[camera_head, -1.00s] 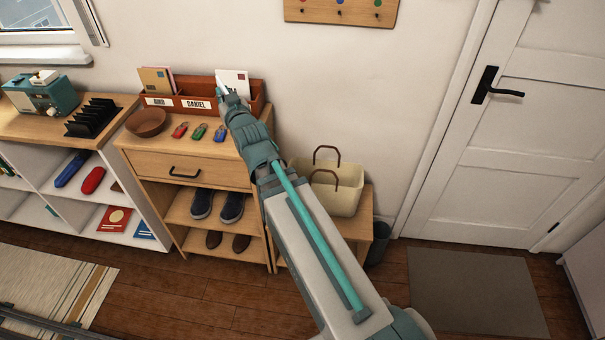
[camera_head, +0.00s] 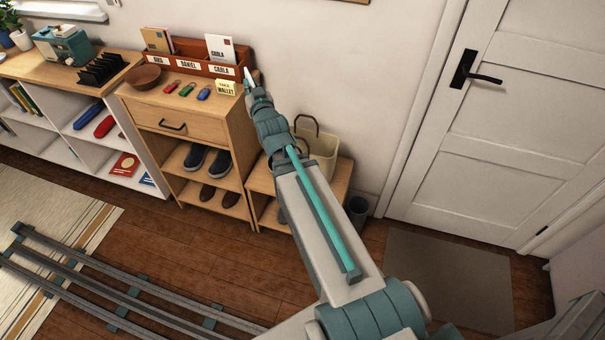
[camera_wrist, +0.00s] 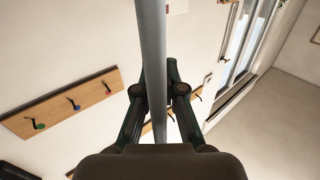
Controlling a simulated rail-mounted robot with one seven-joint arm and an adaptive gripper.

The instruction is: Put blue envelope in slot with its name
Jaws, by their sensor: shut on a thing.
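The red-brown letter organiser (camera_head: 205,68) stands on the wooden cabinet. Its slot labels read GINA, DANIEL and CARLA. A tan envelope (camera_head: 157,38) stands behind the GINA label. A white envelope (camera_head: 220,47), marked CARLA, stands in the right part. My gripper (camera_head: 250,80) is beside the organiser's right end. In the wrist view my gripper (camera_wrist: 159,92) is shut on a thin pale grey-blue strip (camera_wrist: 153,40), which looks like the blue envelope seen edge-on. No name on it can be read. Its pale edge (camera_head: 247,73) shows at my fingertips in the head view.
A wooden bowl (camera_head: 143,76), red, green and blue key tags (camera_head: 187,89) and a yellow WALLET note (camera_head: 226,88) lie in front of the organiser. A cream basket (camera_head: 318,150) stands lower right. A hook rail (camera_wrist: 65,104) is on the wall.

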